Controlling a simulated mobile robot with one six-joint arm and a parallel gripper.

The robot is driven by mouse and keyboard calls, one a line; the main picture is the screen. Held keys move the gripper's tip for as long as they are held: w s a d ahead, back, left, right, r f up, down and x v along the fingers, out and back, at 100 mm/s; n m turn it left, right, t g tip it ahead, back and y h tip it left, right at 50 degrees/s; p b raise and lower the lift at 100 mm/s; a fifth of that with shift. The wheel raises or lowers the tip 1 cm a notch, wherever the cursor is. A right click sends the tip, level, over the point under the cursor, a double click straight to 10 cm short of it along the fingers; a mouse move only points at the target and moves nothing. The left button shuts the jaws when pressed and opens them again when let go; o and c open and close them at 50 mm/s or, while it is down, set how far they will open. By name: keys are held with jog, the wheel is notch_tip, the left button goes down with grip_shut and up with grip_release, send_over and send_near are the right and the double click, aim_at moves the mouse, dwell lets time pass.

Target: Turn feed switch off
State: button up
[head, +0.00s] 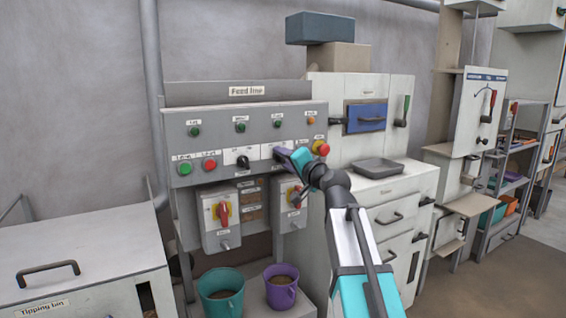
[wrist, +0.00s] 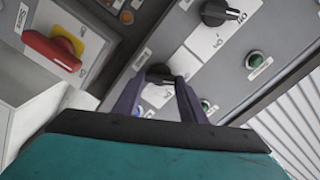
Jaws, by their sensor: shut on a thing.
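The grey panel marked "Feed line" (head: 247,91) stands at the middle left in the head view. It carries two black rotary switches on white plates in its lower row. The left black switch (head: 243,161) is free, and it also shows in the wrist view (wrist: 220,12). My gripper (head: 283,154) is at the right black switch, its purple fingers shut on that knob. In the wrist view the fingers (wrist: 160,84) close around the right black switch (wrist: 158,71). The fingers and arm partly hide this switch and its plate. I cannot read which switch is the feed switch.
A red mushroom button (head: 322,148) sits just right of my gripper. Green and red buttons sit to the left. Red-handled isolators (head: 222,212) hang below the panel. A teal bucket (head: 220,291) and a purple bucket (head: 281,287) stand underneath.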

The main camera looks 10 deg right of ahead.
jog(key=shift+d, duration=0.1)
jog(key=o, duration=1.1)
jog(key=shift+c, duration=0.2)
jog(key=shift+s, duration=0.15)
jog(key=v, duration=1.3)
jog(key=shift+s, duration=0.25)
jog(key=shift+d+r, duration=0.1)
